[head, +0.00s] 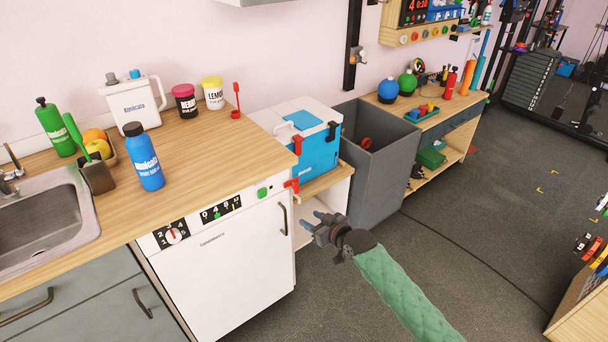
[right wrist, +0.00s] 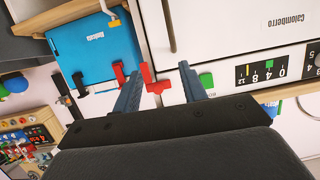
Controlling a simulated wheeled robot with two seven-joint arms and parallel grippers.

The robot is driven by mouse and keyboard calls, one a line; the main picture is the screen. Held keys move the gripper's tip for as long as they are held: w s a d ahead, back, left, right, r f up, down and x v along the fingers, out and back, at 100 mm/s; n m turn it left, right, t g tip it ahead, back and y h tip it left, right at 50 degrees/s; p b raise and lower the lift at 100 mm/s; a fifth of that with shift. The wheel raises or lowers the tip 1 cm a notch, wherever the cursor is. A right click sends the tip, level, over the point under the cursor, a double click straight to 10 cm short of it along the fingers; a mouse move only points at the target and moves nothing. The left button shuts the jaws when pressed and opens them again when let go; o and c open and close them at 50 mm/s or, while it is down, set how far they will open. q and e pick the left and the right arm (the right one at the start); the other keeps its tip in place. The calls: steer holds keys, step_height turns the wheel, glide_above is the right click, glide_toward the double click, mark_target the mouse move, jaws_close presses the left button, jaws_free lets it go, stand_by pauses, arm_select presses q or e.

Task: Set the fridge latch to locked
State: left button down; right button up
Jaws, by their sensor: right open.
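The fridge (head: 225,265) is a white under-counter unit with a dark door handle; its door also shows in the right wrist view (right wrist: 220,25). A red latch (head: 291,184) sits at the top right corner of its front. In the right wrist view the red latch (right wrist: 150,78) appears between my two fingertips. My right gripper (head: 314,218) is open and empty, in front of the fridge's right edge and lower than the latch in the head view. I see no contact; the exact gap cannot be told. My left gripper is not in view.
A blue and white cooler (head: 318,152) with a red and a black clasp stands right of the fridge. A grey bin (head: 375,170) is beyond it. A green button (head: 262,192), a slider panel and a dial (head: 172,236) are on the fridge front. The floor in front is clear.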

mark_target(296, 186)
steer(key=w+a+r+t, duration=0.1)
steer(key=w, duration=0.1)
steer(key=w+a+r+t+y+p, duration=0.1)
steer(key=w+r, duration=0.1)
steer(key=w, duration=0.1)
steer(key=w+a+r+t, duration=0.1)
steer(key=w+r, duration=0.1)
steer(key=w, duration=0.1)
steer(key=shift+a+y, duration=0.1)
steer(key=shift+y, duration=0.3)
steer(key=shift+w+a+f+p, duration=0.1)
steer(key=shift+w+a+p, duration=0.25)
steer(key=shift+w, duration=0.05)
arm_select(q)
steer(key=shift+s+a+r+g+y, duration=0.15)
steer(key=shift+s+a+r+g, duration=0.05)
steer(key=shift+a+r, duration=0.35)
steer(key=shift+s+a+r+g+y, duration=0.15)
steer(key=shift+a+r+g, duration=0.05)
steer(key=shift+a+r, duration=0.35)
arm_select(e)
steer(key=shift+a, duration=0.1)
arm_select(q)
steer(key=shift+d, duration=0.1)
arm_select(e)
steer(key=shift+c, duration=0.4)
jaws_close()
